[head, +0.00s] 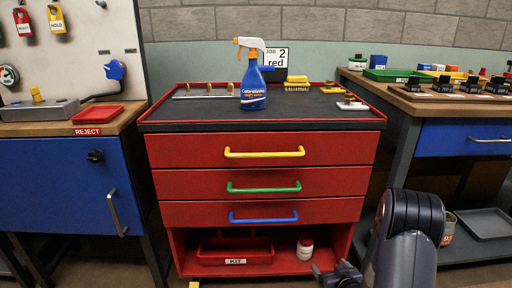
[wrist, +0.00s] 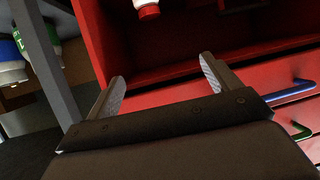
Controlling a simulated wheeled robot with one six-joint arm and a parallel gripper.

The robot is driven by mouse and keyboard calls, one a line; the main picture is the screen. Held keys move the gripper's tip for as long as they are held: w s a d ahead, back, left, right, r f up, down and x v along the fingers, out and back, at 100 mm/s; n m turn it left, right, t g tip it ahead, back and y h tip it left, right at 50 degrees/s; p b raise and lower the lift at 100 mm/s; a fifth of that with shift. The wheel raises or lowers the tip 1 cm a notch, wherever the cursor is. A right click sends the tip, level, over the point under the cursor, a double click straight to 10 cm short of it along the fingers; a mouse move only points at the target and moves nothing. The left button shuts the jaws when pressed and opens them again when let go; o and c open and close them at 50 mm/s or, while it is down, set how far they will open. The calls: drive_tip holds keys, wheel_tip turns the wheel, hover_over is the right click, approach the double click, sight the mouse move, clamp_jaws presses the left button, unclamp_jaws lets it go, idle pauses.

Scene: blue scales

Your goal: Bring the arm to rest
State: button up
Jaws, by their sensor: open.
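My gripper (wrist: 160,82) shows in the wrist view with its two fingers spread wide apart and nothing between them. In that view it faces the red tool cabinet's open lower bay (wrist: 185,45), with a white bottle with a red band (wrist: 146,8) beyond the fingertips. In the head view my arm is low at the bottom right, in front of the cabinet (head: 262,150), and part of the gripper (head: 338,277) shows near the bottom edge. All three cabinet drawers, with yellow, green and blue handles, are shut.
A spray bottle (head: 252,85) stands on the cabinet top before a "JOB 2 red" card (head: 297,57). The bay holds a red KIT bin (head: 236,251) and the white bottle (head: 305,250).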

drive_tip(key=shift+s+a+r, duration=0.2)
drive_tip(key=shift+a+r, duration=0.6)
drive_tip(key=shift+r, duration=0.3)
